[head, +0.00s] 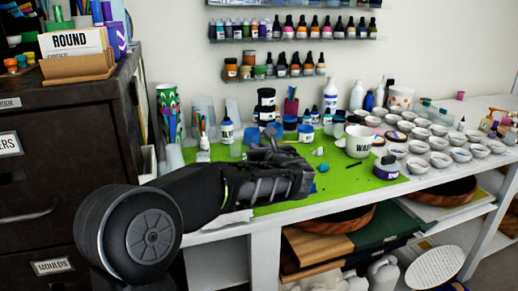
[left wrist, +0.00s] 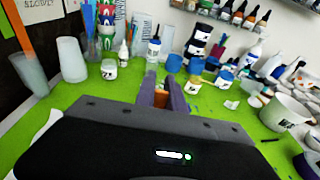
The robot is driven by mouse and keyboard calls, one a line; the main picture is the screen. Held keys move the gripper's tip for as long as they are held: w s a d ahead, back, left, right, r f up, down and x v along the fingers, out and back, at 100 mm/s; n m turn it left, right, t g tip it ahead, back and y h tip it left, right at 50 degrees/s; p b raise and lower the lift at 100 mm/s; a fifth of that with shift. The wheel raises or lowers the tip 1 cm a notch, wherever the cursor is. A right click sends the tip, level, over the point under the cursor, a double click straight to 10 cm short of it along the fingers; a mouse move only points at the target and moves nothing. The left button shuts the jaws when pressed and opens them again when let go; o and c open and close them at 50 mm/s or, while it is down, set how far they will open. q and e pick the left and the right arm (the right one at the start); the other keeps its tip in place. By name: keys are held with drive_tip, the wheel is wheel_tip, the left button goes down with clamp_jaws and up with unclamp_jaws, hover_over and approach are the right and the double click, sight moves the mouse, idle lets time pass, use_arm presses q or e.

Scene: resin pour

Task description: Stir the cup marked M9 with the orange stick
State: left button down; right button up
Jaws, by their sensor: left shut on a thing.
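My left gripper (head: 306,180) reaches in from the left over the green mat in the head view. In the left wrist view its fingers (left wrist: 163,94) are close together on a small orange thing (left wrist: 160,98), which looks like part of the orange stick. Most of it is hidden by the fingers and wrist. Several small tubs and cups stand beyond the gripper, but I cannot read M9 on any of them. My right gripper is not in view.
The green mat (head: 268,206) lies under my arm. A white WAX pot (head: 358,141) and a dark blue jar (head: 386,168) stand to the right, with many small white bowls beyond. Two translucent cups (left wrist: 71,60) (left wrist: 30,74) stand at the left in the left wrist view. Bottle shelves line the wall.

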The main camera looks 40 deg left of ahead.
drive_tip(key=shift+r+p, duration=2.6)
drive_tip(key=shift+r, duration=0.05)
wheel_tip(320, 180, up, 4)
drive_tip(key=p, duration=0.4)
